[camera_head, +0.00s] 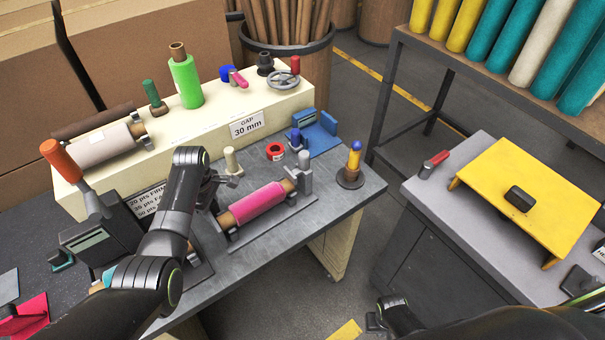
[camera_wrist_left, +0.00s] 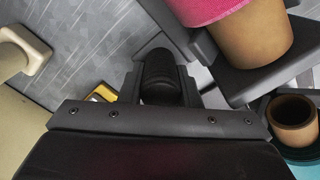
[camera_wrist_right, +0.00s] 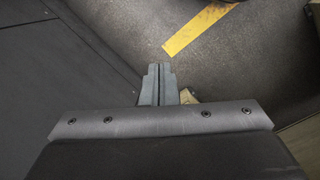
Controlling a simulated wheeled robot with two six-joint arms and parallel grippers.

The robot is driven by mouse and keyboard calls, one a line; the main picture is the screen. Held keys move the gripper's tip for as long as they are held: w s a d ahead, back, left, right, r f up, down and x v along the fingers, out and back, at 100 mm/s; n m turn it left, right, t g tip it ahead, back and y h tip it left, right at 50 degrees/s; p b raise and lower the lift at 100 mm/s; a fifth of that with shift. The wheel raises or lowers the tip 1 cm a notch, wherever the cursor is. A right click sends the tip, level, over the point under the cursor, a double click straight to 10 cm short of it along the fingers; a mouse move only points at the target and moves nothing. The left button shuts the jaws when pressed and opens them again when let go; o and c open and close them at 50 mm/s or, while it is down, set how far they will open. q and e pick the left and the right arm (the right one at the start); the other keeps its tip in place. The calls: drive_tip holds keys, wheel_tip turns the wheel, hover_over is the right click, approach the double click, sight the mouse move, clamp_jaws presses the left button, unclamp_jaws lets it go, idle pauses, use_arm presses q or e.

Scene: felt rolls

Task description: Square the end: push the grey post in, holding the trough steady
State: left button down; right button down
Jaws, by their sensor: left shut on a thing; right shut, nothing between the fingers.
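The grey post (camera_head: 305,172) stands upright at the right end of the dark grey trough (camera_head: 285,219). A pink felt roll (camera_head: 257,202) on a brown core lies along the trough. My left gripper (camera_head: 228,182) is at the trough's left end; in the left wrist view its fingers (camera_wrist_left: 160,82) are shut on a dark part that appears to belong to the trough (camera_wrist_left: 265,78), beside the roll's brown core (camera_wrist_left: 250,45). My right gripper (camera_head: 374,321) is low at the front, away from the bench; in the right wrist view its fingers (camera_wrist_right: 158,88) are shut and empty above the floor.
A cream peg (camera_head: 232,160) stands behind the trough. A red tape ring (camera_head: 276,151), a blue fixture (camera_head: 318,135) and a yellow-and-blue item on a round base (camera_head: 352,168) stand near the post. The bench front right of the trough is clear. A yellow stand (camera_head: 535,195) is on the right table.

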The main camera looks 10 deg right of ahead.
sight(308, 155)
drive_tip(key=w+a+r+m, duration=0.1)
drive_tip(key=w+a+r, duration=0.1)
drive_tip(key=w+r, duration=0.8)
drive_tip(key=w+a+r+m+y, duration=0.1)
drive_tip(key=w+a+r, duration=0.1)
drive_tip(key=w+r, duration=0.9)
drive_tip(key=w+a+r+m, duration=0.1)
drive_tip(key=w+a+r, duration=0.1)
drive_tip(key=w+r, duration=0.8)
drive_tip(key=shift+w+a+r+y, duration=0.1)
drive_tip(key=shift+w+r+y, duration=0.1)
drive_tip(key=shift+r, duration=0.25)
drive_tip(key=shift+w+a+r+y, duration=0.1)
drive_tip(key=shift+r+y, duration=0.1)
drive_tip(key=shift+r, duration=0.25)
drive_tip(key=w+a+r+n+t+y, duration=0.1)
drive_tip(key=w+r+t, duration=0.2)
drive_tip(key=w+r, duration=0.35)
drive_tip(key=w+a+r+t+y, duration=0.1)
drive_tip(key=w+a+r+t, duration=0.15)
drive_tip(key=r, duration=0.75)
wheel_tip(308, 155, down, 9)
drive_tip(key=shift+d, duration=0.3)
